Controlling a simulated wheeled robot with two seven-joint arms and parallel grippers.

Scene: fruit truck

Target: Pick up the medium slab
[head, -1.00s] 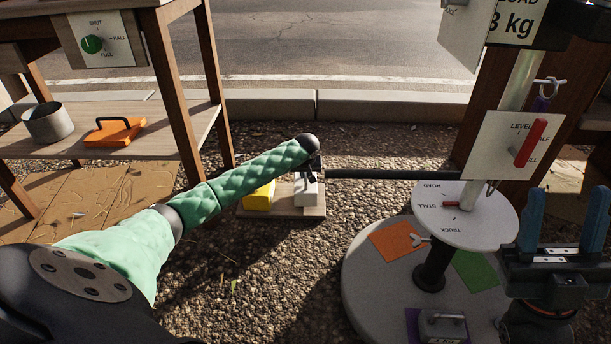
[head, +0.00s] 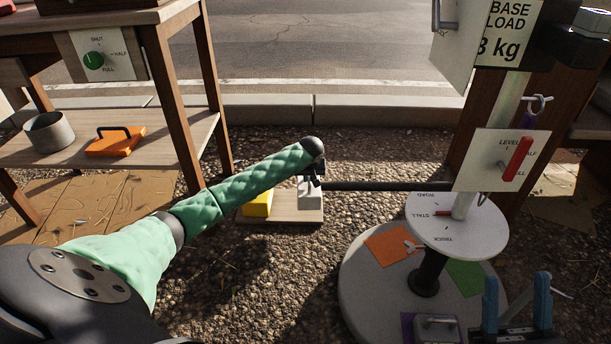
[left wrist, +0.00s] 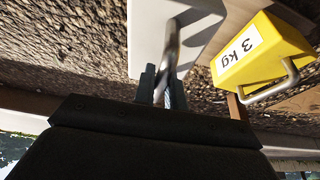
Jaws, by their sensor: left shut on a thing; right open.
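A white slab (head: 310,191) with a metal handle (left wrist: 172,62) stands at the right end of a low wooden board (head: 285,216). My left gripper (head: 313,176) is shut on that handle from above, as the left wrist view also shows (left wrist: 165,86). I cannot tell whether the slab is clear of the board. A yellow block (head: 257,205) marked 3 kg, with its own handle, sits beside it on the left. No label shows on the white slab, so I cannot confirm its size. My right gripper (head: 517,300) is open and empty at the lower right.
A wooden table with a shelf (head: 165,145) stands at left, holding an orange slab (head: 115,141) and a grey pot (head: 48,132). A round stand (head: 365,290) with a dial plate (head: 455,228) is at right. A dark bar (head: 390,187) runs right from near the white slab.

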